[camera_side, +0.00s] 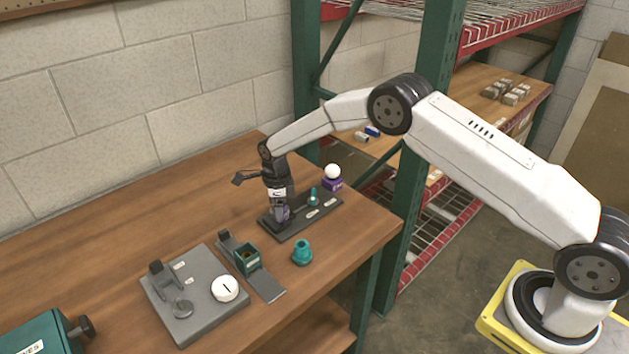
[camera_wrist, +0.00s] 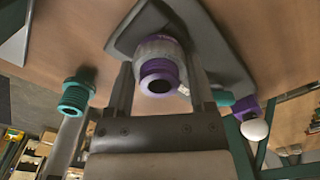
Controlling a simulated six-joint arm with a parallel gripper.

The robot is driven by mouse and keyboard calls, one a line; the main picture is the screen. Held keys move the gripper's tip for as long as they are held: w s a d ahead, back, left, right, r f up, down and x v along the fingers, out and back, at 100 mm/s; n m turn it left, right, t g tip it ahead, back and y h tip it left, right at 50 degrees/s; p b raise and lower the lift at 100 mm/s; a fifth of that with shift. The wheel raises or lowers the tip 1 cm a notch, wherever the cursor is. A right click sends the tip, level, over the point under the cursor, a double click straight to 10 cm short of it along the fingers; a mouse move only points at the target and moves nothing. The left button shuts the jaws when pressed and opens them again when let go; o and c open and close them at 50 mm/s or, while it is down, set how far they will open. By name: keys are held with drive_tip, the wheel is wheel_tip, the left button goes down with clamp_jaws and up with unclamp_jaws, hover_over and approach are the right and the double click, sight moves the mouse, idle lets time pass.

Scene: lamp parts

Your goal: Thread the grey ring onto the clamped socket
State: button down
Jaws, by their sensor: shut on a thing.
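My gripper (camera_side: 281,208) points down at the dark board (camera_side: 290,230) near the table's far side. In the wrist view its fingers (camera_wrist: 158,60) are shut on a light grey ring (camera_wrist: 148,48). The ring appears to sit around a purple socket (camera_wrist: 158,71), whose round, hollow end faces the camera. In the side view the fingers mostly hide both parts. I cannot tell how far the ring is on the socket. A teal socket (camera_side: 302,253) stands loose on the table, apart from my gripper; it also shows in the wrist view (camera_wrist: 74,94).
A small teal part (camera_side: 313,196) stands on the board, and a white bulb on a purple base (camera_side: 333,183) is behind it. A fixture with a green box (camera_side: 247,258) and a grey plate (camera_side: 190,305) lie nearer. The table's left-rear area is clear.

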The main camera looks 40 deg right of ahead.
drive_tip(key=shift+w+m, duration=0.1)
drive_tip(key=shift+m, duration=0.4)
drive_tip(key=shift+m, duration=0.7)
unclamp_jaws()
drive_tip(key=shift+m, duration=0.3)
drive_tip(key=shift+r, duration=0.1)
wheel_tip(320, 180, up, 8)
